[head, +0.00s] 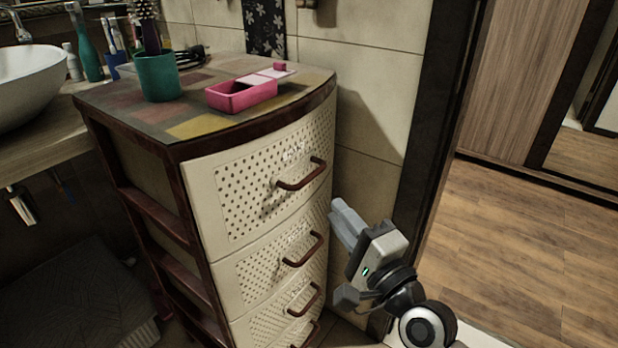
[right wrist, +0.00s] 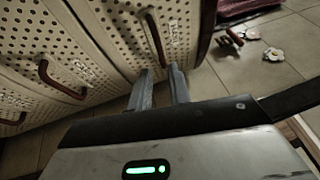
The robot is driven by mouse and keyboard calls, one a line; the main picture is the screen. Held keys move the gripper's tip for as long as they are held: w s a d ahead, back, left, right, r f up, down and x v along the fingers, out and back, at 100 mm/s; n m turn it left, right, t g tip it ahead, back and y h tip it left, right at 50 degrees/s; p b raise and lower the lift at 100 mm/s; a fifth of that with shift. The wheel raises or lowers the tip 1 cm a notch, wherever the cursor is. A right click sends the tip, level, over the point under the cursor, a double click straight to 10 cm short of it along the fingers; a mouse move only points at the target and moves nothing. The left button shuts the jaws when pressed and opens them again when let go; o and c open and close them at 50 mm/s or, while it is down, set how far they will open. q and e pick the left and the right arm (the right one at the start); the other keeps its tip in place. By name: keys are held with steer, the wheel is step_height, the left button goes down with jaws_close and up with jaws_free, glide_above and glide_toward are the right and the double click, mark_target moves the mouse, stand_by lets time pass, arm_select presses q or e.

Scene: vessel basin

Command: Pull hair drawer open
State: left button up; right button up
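A chest of cream perforated drawers in a dark red-brown frame stands in the middle of the head view. Its top drawer (head: 262,180) has a brown bar handle (head: 302,174) and small white lettering I cannot read clearly. The second drawer (head: 262,262) has a similar handle (head: 304,249). All drawers look shut. My right gripper (head: 342,214) is right of the drawer fronts, below the top handle's level and apart from it. In the right wrist view its two fingers (right wrist: 160,72) are apart with a narrow empty gap, and a handle (right wrist: 155,38) shows beyond the tips. My left gripper is not in view.
A pink box (head: 240,97) and a teal cup (head: 158,77) stand on the chest. A white basin (head: 32,84) is at the left. A dark door frame (head: 428,115) rises behind my right arm. Small objects (right wrist: 272,55) lie on the floor. Wooden floor (head: 530,250) at the right is clear.

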mark_target(309, 175)
steer(key=x, duration=1)
steer(key=shift+w+a+b, duration=0.15)
steer(key=shift+w+b, duration=0.1)
steer(key=shift+b, duration=0.1)
jaws_close()
